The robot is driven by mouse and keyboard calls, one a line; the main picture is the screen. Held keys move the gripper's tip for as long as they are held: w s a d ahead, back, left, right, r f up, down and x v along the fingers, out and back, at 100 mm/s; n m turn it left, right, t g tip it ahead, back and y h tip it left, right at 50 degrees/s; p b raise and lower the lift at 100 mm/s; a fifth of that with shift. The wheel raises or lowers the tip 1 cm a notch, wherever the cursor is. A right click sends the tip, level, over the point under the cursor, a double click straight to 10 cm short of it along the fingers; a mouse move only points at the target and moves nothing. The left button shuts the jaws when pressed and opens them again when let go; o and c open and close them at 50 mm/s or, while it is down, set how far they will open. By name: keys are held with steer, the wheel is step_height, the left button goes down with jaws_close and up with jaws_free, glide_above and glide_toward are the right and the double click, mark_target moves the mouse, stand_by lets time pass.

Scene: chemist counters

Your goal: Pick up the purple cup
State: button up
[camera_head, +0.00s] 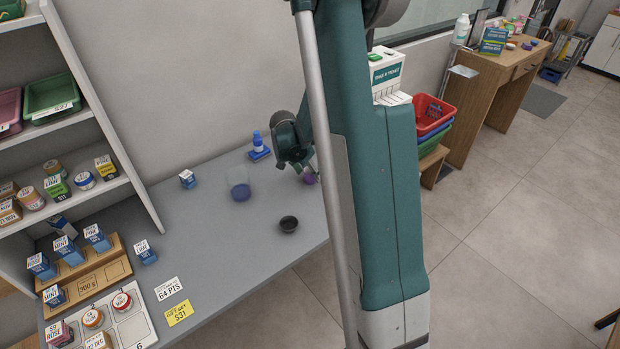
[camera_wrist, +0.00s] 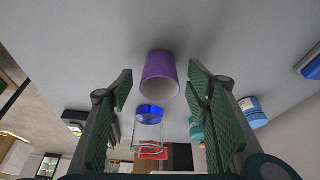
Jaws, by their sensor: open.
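The purple cup (camera_head: 310,178) is at the right side of the grey counter in the head view, partly hidden by my gripper and arm. In the wrist view the purple cup (camera_wrist: 160,68) shows in the upper middle, in the gap between the fingertips, with clear space on both sides. My gripper (camera_wrist: 160,84) is open, its green padded fingers apart, and it holds nothing. In the head view my gripper (camera_head: 301,168) is right beside the cup; whether they touch is hidden.
A clear cup with blue in it (camera_head: 240,188) and a small black bowl (camera_head: 289,224) stand to the left on the counter. A blue bottle (camera_head: 258,143) stands behind. A clear blue-topped vessel (camera_wrist: 148,122) shows just below the cup in the wrist view.

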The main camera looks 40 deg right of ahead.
steer(key=shift+d+f, duration=0.25)
steer(key=shift+f, duration=0.4)
steer(key=c, duration=0.8)
